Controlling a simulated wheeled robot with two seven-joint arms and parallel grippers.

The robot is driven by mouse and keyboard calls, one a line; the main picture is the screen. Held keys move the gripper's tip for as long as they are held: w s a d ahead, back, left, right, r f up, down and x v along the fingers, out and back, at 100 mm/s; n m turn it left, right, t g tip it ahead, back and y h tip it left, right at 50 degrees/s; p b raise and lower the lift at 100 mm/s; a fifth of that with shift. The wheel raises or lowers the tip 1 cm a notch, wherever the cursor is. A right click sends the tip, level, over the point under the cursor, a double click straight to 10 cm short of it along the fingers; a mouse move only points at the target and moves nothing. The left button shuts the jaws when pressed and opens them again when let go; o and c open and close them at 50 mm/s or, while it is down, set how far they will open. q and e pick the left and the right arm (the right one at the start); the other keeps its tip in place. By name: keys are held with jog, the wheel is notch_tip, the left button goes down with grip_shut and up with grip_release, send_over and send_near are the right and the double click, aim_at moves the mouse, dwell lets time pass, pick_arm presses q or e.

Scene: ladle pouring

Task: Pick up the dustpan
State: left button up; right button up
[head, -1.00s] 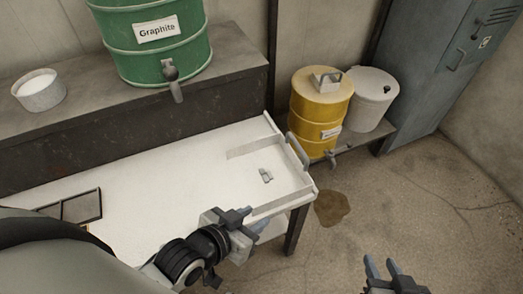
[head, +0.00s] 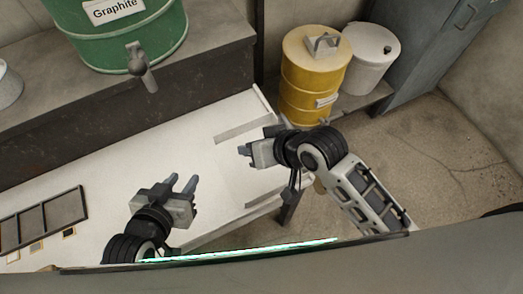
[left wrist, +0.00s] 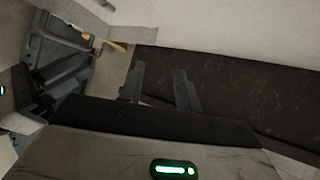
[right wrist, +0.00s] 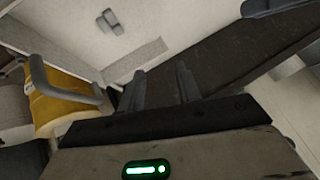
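I cannot make out a dustpan for certain in any view. My left gripper (head: 183,182) is open and empty above the white table (head: 110,165), left of the middle of the head view. Its two fingers (left wrist: 158,82) also show apart in the left wrist view. My right gripper (head: 244,149) is above the right part of the table, its fingers pointing left. In the right wrist view its fingers (right wrist: 163,88) are apart with nothing between them. A small grey item (right wrist: 109,21) lies on the white surface there; in the head view I cannot see it.
A green Graphite drum (head: 110,38) with a tap stands on the rear ledge. A yellow drum (head: 308,85) and a white bucket (head: 368,62) stand beyond the table's right end. A dark-framed compartmented tray (head: 62,210) lies at the left. Floor is open at right.

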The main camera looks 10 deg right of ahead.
jog(key=w+d+r+n+g+h+p, duration=0.1)
jog(key=w+d+r+g+h, duration=0.15)
jog(key=r+h, duration=0.2)
jog(key=w+d+r+g+h+p, duration=0.1)
jog(key=w+d+r+g+h, duration=0.15)
jog(key=d+r+h, duration=0.2)
jog(key=shift+y, duration=0.4)
jog(key=shift+w+d+f+b, duration=0.15)
jog(key=shift+d+f+b, duration=0.35)
jog(key=shift+f, duration=1.95)
jog(key=shift+w+d+f+b, duration=0.2)
jog(key=shift+d+f+b, duration=0.3)
jog(key=shift+f, duration=1.95)
jog(key=shift+w+d+f+b, duration=0.15)
jog(key=shift+d+f+b, duration=0.35)
jog(key=shift+f, duration=1.95)
jog(key=shift+c, duration=0.3)
grip_shut()
jog(key=shift+r, duration=0.1)
